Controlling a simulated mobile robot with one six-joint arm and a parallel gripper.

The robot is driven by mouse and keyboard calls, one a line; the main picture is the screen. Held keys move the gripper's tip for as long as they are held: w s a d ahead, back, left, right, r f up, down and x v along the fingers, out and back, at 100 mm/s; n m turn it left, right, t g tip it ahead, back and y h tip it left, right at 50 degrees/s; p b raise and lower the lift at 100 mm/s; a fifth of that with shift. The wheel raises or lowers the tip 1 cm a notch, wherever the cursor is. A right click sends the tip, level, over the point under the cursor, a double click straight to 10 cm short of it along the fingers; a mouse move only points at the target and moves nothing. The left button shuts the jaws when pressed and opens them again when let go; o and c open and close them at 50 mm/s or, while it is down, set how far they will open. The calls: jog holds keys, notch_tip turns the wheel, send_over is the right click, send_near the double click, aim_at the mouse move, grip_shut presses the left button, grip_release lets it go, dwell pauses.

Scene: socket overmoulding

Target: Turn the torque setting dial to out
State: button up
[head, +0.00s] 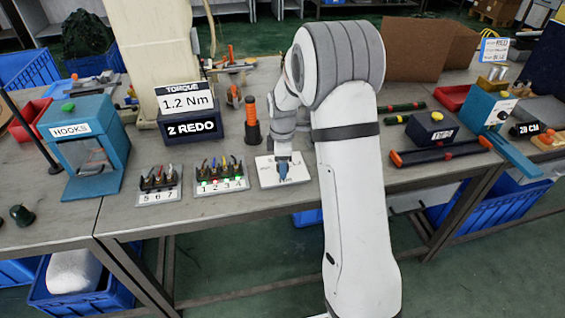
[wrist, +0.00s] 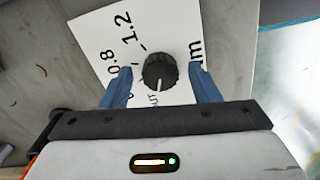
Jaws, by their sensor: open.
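The torque setting dial (wrist: 160,71) is a black ribbed knob with a white pointer line, on a white plate (wrist: 105,42) with printed marks. I can read 0.8 and 1.2 on the plate; other lettering is partly hidden. The pointer line aims toward the bottom of the wrist view, toward my gripper's body. My gripper (wrist: 160,88) is open, with one blue finger on each side of the knob and gaps visible. In the head view my gripper (head: 283,172) is over the white plate (head: 267,180) on the bench, and the knob is hidden there.
A torque display (head: 186,102) reads 1.2 Nm, above a dark box (head: 190,126) marked 2 REDO. A dark bar with orange ends (head: 440,151) lies right of my arm.

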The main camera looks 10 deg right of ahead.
jog(key=shift+r, duration=0.1)
notch_tip(320, 180, up, 7)
jog(key=shift+r, duration=0.25)
dwell(0.5)
jog(key=shift+s+r, duration=0.1)
jog(key=shift+r, duration=0.05)
jog(key=s+r+m+t+p, duration=0.1)
jog(key=s+r+m+p, duration=0.3)
jog(key=s+r+m, duration=0.65)
jog(key=s+r+m+t+p, duration=0.1)
jog(key=s+r+m, duration=0.2)
jog(key=s, duration=1.5)
jog(key=shift+r+m+t+p, duration=0.15)
jog(key=shift+m+t+p, duration=0.2)
jog(key=shift+m, duration=0.9)
